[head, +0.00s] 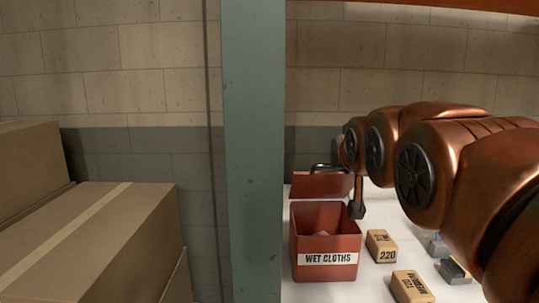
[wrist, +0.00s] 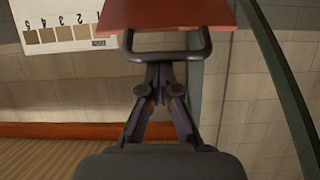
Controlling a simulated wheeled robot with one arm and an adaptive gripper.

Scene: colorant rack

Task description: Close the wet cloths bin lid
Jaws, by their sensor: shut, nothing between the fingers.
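The red wet cloths bin (head: 326,243) stands on the shelf with a white "WET CLOTHS" label on its front. Its lid (head: 322,186) is raised behind the opening, so the bin is open, with something pale inside. In the wrist view the lid (wrist: 165,14) is at the top, with its dark bar handle (wrist: 195,54) facing me. My gripper (wrist: 161,70) is shut and empty. Its fingertips are at or very close to the handle bar; I cannot tell whether they touch. In the head view my arm comes in from the right and hides much of the gripper.
A green upright (head: 253,150) stands left of the bin, with cardboard boxes (head: 95,235) beyond it. A "220" block (head: 381,246), another block (head: 411,287) and small grey items (head: 454,270) lie right of the bin. A numbered chart (wrist: 65,32) hangs on the wall.

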